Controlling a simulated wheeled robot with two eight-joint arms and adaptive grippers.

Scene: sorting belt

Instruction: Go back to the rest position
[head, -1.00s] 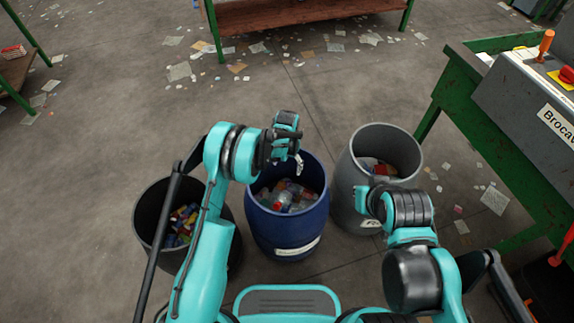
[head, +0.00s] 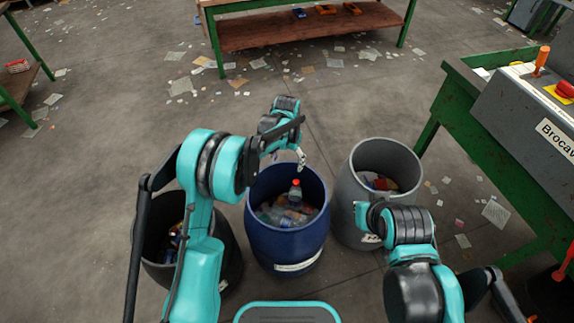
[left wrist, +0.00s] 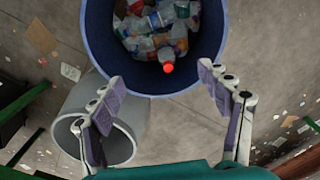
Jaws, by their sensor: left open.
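My left gripper (head: 300,158) hangs above the far right part of the blue bin (head: 262,225). In the left wrist view its two fingers (left wrist: 160,78) are wide apart with nothing between them. A clear bottle with a red cap (head: 295,194) is roughly upright in the blue bin's mouth, below and apart from the fingers. Its red cap also shows in the left wrist view (left wrist: 168,68). I cannot tell whether the bottle has settled. My right arm is folded at the lower right, and its fingers do not show.
A grey bin (head: 345,185) stands right of the blue bin, and a black bin (head: 225,255) stands left, partly behind my left arm. A green-framed machine table (head: 440,115) is at the right. A workbench (head: 300,30) stands at the back. Litter lies on the open floor.

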